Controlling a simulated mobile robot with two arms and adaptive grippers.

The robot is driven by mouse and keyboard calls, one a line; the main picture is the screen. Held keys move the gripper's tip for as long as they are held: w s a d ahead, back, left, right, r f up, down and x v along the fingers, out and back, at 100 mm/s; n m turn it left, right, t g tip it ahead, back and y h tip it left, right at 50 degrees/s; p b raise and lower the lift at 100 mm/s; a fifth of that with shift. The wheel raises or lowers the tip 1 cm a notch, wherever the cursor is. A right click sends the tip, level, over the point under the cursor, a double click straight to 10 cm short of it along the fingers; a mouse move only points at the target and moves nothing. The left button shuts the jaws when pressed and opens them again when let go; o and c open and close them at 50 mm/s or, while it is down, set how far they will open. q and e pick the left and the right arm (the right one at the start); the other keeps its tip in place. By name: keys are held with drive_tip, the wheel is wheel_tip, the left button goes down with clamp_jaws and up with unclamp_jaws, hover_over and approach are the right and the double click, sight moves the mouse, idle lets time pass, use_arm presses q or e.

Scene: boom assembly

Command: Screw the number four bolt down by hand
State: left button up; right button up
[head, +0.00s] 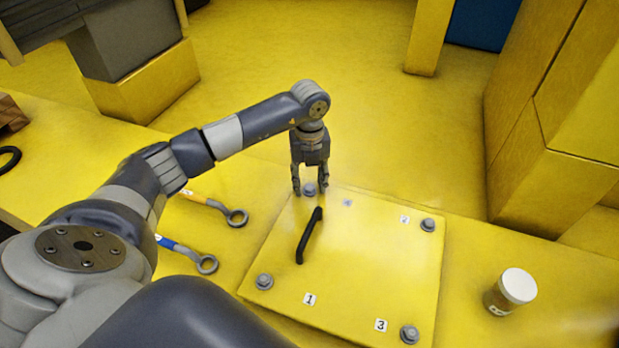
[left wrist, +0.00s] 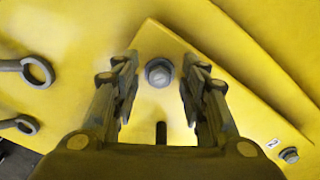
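The number four bolt (head: 309,188) is a grey hex bolt at the far-left corner of the yellow plate (head: 375,260); a small label (head: 347,203) nearby is too faint to read. My left gripper (head: 310,191) points down over this corner, open, with one finger on each side of the bolt. In the left wrist view the bolt (left wrist: 159,73) sits between the spread fingers (left wrist: 158,82), with a visible gap on both sides. Whether the bolt head stands clear of the plate is too small to tell. My right gripper is not in view.
A black handle (head: 309,236) stands on the plate. Other bolts sit by label 1 (head: 264,281), label 2 (head: 428,224) and label 3 (head: 409,334). Two ring wrenches, orange-marked (head: 237,217) and blue-marked (head: 207,264), lie left. A white-lidded jar (head: 511,291) stands right.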

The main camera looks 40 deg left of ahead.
use_arm(q)
clamp_jaws()
drive_tip(key=shift+f+m+b, duration=0.15)
drive_tip(key=shift+m+b, duration=0.85)
drive_tip(key=shift+b, duration=0.2)
drive_tip(key=m+b, duration=0.3)
drive_tip(key=shift+m, duration=0.3)
drive_tip(key=m+b, duration=0.2)
drive_tip(key=m, duration=0.1)
drive_tip(key=shift+w+d+m+b, duration=0.1)
drive_tip(key=shift+d+m+b, duration=0.05)
drive_tip(key=shift+m+b, duration=0.7)
drive_tip(key=shift+m, duration=0.45)
drive_tip(key=shift+r, duration=0.25)
